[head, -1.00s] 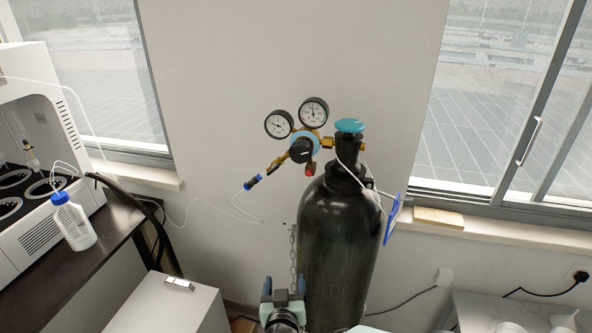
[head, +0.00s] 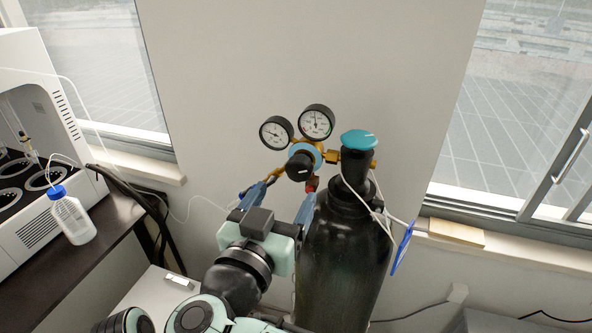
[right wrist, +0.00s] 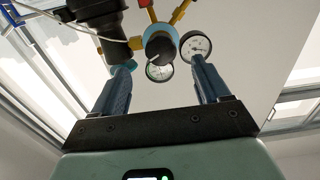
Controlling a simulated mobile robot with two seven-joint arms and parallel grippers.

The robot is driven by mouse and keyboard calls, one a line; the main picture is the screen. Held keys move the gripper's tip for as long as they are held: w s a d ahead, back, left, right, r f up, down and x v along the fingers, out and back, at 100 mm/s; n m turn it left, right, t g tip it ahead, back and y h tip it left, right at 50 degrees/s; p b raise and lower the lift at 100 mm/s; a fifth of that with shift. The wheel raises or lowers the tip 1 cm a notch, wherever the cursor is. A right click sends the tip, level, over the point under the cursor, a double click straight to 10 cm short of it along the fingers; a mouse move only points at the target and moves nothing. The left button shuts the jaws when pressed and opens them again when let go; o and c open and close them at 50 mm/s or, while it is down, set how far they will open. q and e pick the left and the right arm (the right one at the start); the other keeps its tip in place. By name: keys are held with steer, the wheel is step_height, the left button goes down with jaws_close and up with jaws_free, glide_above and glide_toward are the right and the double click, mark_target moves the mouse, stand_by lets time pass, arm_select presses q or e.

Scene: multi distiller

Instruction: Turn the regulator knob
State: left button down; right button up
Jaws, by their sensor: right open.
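The regulator knob (head: 299,166) is a black round knob on the front of a brass and blue regulator, below two white-faced gauges (head: 317,122). The regulator sits at the neck of a black gas cylinder (head: 343,255) with a teal top valve (head: 359,140). My right gripper (head: 281,200) is open, below and to the left of the knob, its blue fingers pointing up and apart from it. In the right wrist view the knob (right wrist: 159,47) shows beyond and between the two open fingers (right wrist: 160,75). My left gripper is not in view.
A dark bench (head: 60,270) with a plastic bottle (head: 73,218) and a white machine (head: 30,190) stands at left. A white tube hangs beside the cylinder. A wood block (head: 456,233) lies on the right window sill. The wall behind the regulator is bare.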

mark_target(297, 174)
steer(key=p+x, duration=0.1)
steer(key=x, duration=0.6)
steer(key=shift+w, duration=0.1)
steer(key=shift+f, duration=0.1)
steer(key=c, duration=1)
